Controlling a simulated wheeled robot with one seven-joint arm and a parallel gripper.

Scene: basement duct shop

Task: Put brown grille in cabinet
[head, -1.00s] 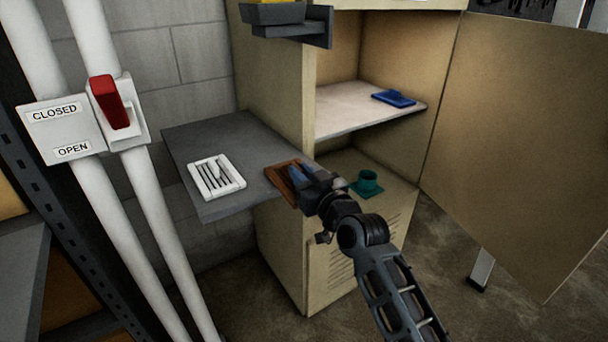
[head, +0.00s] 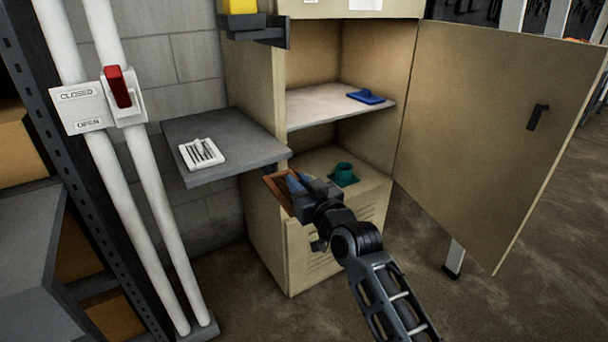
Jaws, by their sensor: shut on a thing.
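The brown grille (head: 277,188) is held in my gripper (head: 293,186), just past the right front corner of the grey side shelf, in front of the cabinet. The gripper is shut on it and hides part of it. The beige cabinet (head: 258,215) stands open, its door (head: 480,130) swung out to the right. Inside, a pale upper shelf (head: 325,108) carries a blue item (head: 366,97) towards its right. A teal round collar on a flat plate (head: 344,172) sits on the cabinet's lower level.
A grey side shelf (head: 225,135) on the cabinet's left holds a white grille (head: 201,153). White pipes with a red lever (head: 117,86) stand at the left. A dark bin with a yellow thing (head: 242,8) hangs at the cabinet's upper left. The upper shelf's left part is clear.

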